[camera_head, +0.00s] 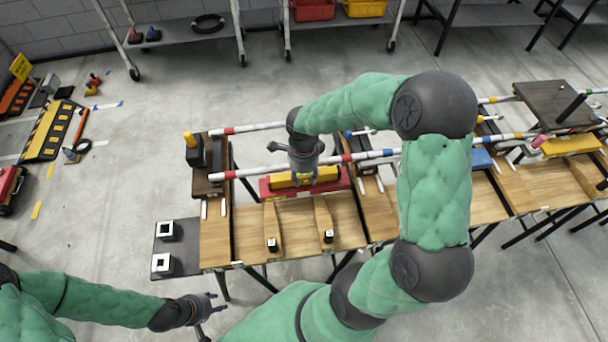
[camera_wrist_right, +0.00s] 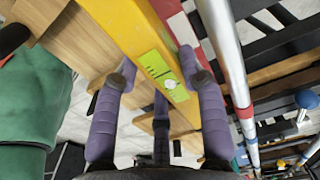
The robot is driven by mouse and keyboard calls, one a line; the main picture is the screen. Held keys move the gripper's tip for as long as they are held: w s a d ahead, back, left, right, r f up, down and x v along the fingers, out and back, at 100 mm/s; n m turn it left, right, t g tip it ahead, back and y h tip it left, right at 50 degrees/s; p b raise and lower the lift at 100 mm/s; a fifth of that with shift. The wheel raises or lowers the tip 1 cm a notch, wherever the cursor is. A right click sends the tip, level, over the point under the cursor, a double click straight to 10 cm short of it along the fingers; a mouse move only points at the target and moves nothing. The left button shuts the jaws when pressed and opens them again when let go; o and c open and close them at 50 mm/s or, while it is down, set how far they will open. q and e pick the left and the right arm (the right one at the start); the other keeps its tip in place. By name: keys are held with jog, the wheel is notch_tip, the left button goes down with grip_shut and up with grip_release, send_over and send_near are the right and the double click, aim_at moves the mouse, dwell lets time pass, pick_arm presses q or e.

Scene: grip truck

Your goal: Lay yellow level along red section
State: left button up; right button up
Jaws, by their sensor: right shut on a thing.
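The yellow level (camera_head: 283,181) is a long bar above the red section (camera_head: 335,186) on the wooden bench, running roughly along it. In the right wrist view the level (camera_wrist_right: 128,28) has a lime-green label, and a bit of red (camera_wrist_right: 167,8) shows beside it. My right gripper (camera_head: 305,174) is shut on the level near its middle, with fingers (camera_wrist_right: 158,78) on both sides. I cannot tell whether the level touches the red section. My left gripper (camera_head: 212,312) is open and empty at the lower left, away from the bench.
Striped pipes (camera_head: 245,173) run across the bench close to my right gripper. Two wooden pieces (camera_head: 270,225) lie at the bench's front. A dark plate (camera_head: 180,235) with square fittings is at the left. A yellow block (camera_head: 570,145) sits far right.

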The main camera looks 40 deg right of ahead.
aim_at(303, 176)
jog(key=o, duration=1.3)
jog(key=shift+r, duration=0.1)
notch_tip(303, 176, up, 12)
jog(key=shift+a+f, duration=0.1)
